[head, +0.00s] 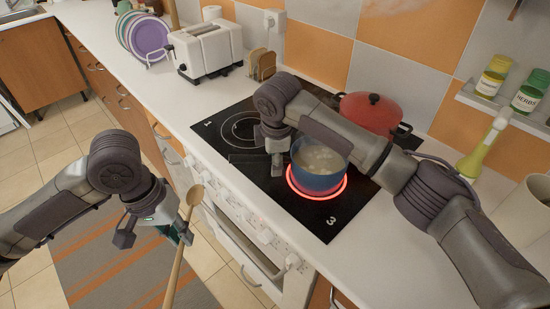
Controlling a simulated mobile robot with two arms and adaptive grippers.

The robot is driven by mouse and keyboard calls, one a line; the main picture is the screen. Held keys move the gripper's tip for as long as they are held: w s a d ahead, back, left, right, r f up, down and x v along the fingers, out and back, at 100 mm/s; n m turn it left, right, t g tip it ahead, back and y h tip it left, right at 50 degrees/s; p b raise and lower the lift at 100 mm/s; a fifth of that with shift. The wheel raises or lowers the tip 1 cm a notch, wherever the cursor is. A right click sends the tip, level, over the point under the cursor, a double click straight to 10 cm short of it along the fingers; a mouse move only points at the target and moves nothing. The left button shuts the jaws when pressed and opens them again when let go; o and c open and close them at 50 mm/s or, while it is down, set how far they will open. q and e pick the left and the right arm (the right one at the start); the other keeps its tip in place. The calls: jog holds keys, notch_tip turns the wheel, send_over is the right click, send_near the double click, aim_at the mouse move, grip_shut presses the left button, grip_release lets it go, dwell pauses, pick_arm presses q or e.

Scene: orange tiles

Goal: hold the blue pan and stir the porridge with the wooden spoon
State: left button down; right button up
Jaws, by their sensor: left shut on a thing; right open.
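The blue pan (318,182) sits on the glowing red front burner of the black cooktop and holds pale porridge (320,157). My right gripper (276,158) is open at the pan's left side, by what looks like its dark handle (240,159). The gripper partly hides the handle, and I cannot tell whether they touch. My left gripper (182,234) is shut on the wooden spoon (176,268), in front of the counter above the floor. The spoon is steeply tilted, with its rounded end (195,194) up and its lower end near the picture's bottom edge.
A red lidded pot (370,113) stands on the back of the cooktop (215,128), behind my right arm. A white toaster (206,50) and a plate rack with plates (149,36) stand further left. A yellow-green bottle (482,153) is at right. The counter left of the cooktop is mostly clear.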

jog(key=r, duration=0.3)
jog(key=s+r, duration=0.1)
jog(key=r, duration=0.3)
jog(key=s+r, duration=0.1)
jog(key=r, duration=0.3)
jog(key=shift+s+d+r, duration=0.1)
jog(key=shift+d, duration=0.1)
jog(key=shift+c, duration=0.3)
jog(key=shift+r, duration=0.15)
jog(key=shift+c, duration=0.9)
jog(key=s+d+f+m+t+h, duration=0.1)
jog(key=s+d+f+m+t, duration=0.1)
jog(key=d+m, duration=1.7)
jog(key=w+f+m, duration=0.1)
jog(key=f, duration=0.2)
jog(key=w+a+f+m, duration=0.1)
jog(key=f, duration=0.3)
jog(key=w+f+m, duration=0.1)
jog(key=w+f, duration=0.1)
jog(key=f, duration=0.2)
jog(key=shift+w+a+f, duration=0.1)
jog(key=shift+a, duration=0.1)
grip_shut()
